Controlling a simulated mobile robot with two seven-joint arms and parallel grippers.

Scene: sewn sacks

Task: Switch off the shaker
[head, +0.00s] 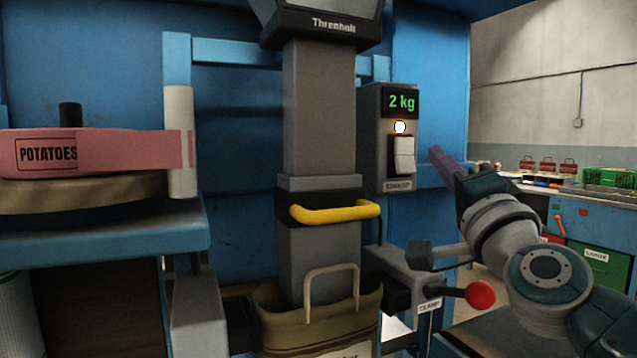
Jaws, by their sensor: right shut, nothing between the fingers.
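The shaker's control box (372,140) is a grey box on the blue frame right of the grey column. Its display (401,102) reads 2 kg in green. Below it, a round lamp (400,127) glows white, above a white rocker switch (404,155). A small label (399,185) sits under the switch; its text is hard to read. My right gripper (436,154) is shut and empty, pointing up and left. Its tip appears just right of the switch in the picture, apart from it. My left gripper is not in view.
A yellow handle (335,213) crosses the column above an open brown sack (320,325). A pink POTATOES band roll (100,152) is at left. Crates (608,177) stand far right.

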